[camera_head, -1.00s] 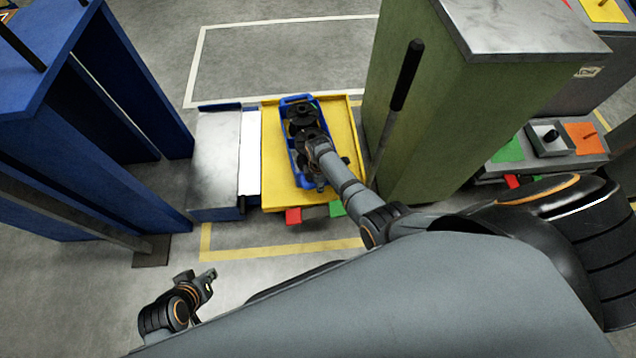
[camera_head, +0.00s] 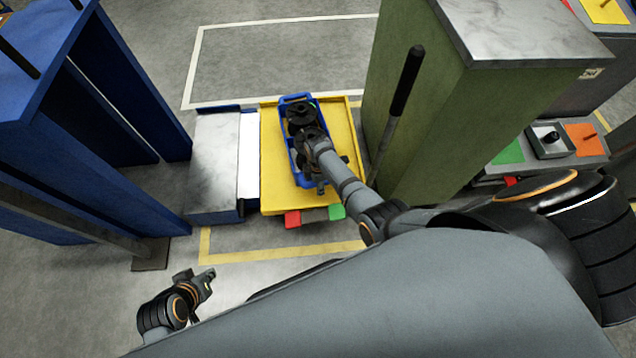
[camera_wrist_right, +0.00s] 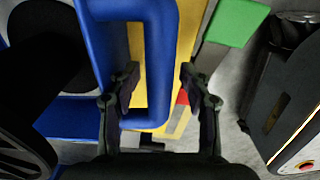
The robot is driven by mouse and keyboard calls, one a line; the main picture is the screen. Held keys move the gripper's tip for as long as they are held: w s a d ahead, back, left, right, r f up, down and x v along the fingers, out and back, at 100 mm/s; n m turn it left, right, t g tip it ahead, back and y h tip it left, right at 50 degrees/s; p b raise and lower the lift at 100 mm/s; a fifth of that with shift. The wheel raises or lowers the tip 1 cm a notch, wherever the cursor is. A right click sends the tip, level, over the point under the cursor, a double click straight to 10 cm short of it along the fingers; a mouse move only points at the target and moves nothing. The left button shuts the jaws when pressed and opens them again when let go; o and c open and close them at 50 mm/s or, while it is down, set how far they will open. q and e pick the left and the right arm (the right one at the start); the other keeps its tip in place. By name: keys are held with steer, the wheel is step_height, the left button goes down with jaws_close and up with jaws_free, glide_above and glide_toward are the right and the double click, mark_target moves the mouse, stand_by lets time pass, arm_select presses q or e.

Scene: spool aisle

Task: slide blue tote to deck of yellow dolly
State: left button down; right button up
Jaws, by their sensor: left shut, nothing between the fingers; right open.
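The blue tote (camera_head: 291,150) holds dark spools (camera_head: 301,117) and lies on the deck of the yellow dolly (camera_head: 275,180), slightly askew, with yellow deck showing on both sides. My right arm crosses over the tote's near end and hides part of it. My right gripper (camera_wrist_right: 160,85) is open at the tote's blue handle loop (camera_wrist_right: 165,45) in the right wrist view. One finger is at the loop's opening and the other beyond its right bar; contact cannot be told. My left gripper (camera_head: 209,277) is shut and empty, low at the left, away from the tote.
A grey-topped stand (camera_head: 214,160) adjoins the dolly's left side. A green cabinet (camera_head: 440,110) stands close on its right, with a black-handled bar (camera_head: 407,80) beside it. Blue rack posts (camera_head: 120,110) stand left. Red (camera_head: 292,219) and green (camera_head: 337,212) pads front the dolly.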

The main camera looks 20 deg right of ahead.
steer(key=shift+r, duration=0.15)
step_height(320, 180, up, 12)
stand_by(0.4)
steer(key=shift+s+f, duration=0.1)
steer(key=shift+f, duration=0.1)
